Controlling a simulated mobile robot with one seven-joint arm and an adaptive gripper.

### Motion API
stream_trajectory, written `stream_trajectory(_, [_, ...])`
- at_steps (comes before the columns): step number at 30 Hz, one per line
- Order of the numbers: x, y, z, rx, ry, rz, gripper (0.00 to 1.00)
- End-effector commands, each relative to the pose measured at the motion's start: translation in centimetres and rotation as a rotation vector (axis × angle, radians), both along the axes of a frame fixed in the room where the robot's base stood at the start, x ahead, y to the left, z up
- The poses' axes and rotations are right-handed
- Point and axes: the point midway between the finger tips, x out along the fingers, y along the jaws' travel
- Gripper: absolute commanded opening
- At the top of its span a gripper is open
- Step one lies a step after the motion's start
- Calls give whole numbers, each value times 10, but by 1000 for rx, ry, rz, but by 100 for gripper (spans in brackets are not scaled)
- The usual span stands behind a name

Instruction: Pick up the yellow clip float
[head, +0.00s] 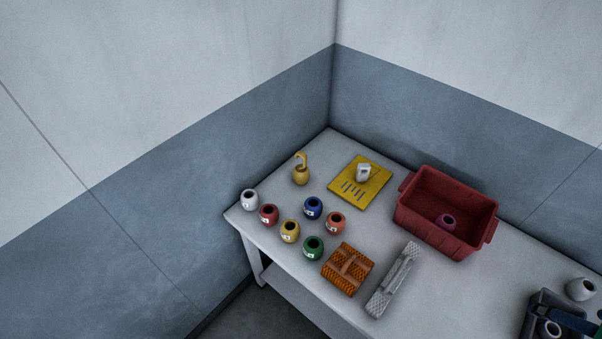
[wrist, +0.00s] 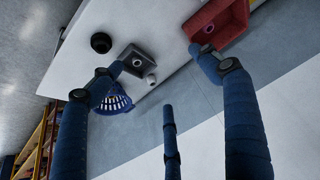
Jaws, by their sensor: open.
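A yellow float with a clip-like hook on top (head: 300,174) stands upright near the back left of the table in the head view. A second yellow float (head: 290,232), round with a dark opening and a white label, stands nearer the front among other coloured floats. My gripper (wrist: 157,60) shows blue fingers spread wide in the wrist view, open and with nothing between them. A dark blue part, probably of my gripper, shows at the head view's lower right edge, far from the clip float. The clip float is not seen in the wrist view.
White, red, blue, orange and green floats stand around the labelled yellow one. A yellow board (head: 347,193), a red bin (head: 420,222) holding a purple float, an orange block (head: 348,269) and a grey bar (head: 393,280) lie rightward. A grey tray (wrist: 139,58) is below my gripper.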

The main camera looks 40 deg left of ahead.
Motion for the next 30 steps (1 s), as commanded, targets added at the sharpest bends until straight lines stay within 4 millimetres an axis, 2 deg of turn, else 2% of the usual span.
stream_trajectory(5, [8, 4, 6, -9, 6, 29, 77])
stream_trajectory(11, [33, 15, 20, -41, 25, 125, 77])
stream_trajectory(20, [96, 51, 48, -115, 62, 352, 77])
stream_trajectory(30, [169, 106, 64, -199, 97, 625, 77])
